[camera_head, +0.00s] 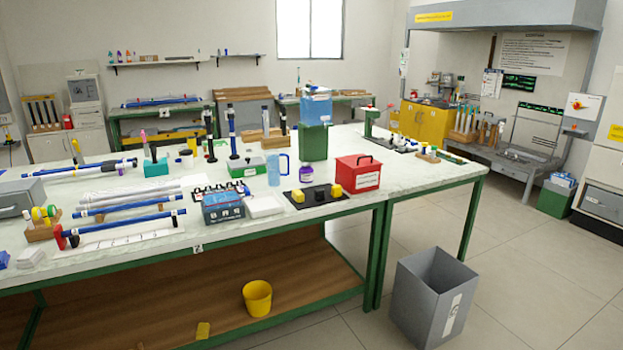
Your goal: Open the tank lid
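I cannot tell for certain which thing is the tank. A green upright container (313,143) stands at the middle of the workbench, and a blue translucent container (316,108) shows just behind it. A red box (357,177) with a dark handle on top and a white label stands right of the middle, and its top looks shut. A grey box (20,198) sits at the bench's left edge, partly cut off by the picture. Neither of my grippers is in view.
The white-topped workbench (225,232) is crowded with rods, stands and small boxes. A grey open bin (433,298) stands on the floor at the right front. A yellow bucket (257,298) sits on the lower shelf. A yellow cabinet (425,124) is at the back; floor at right is clear.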

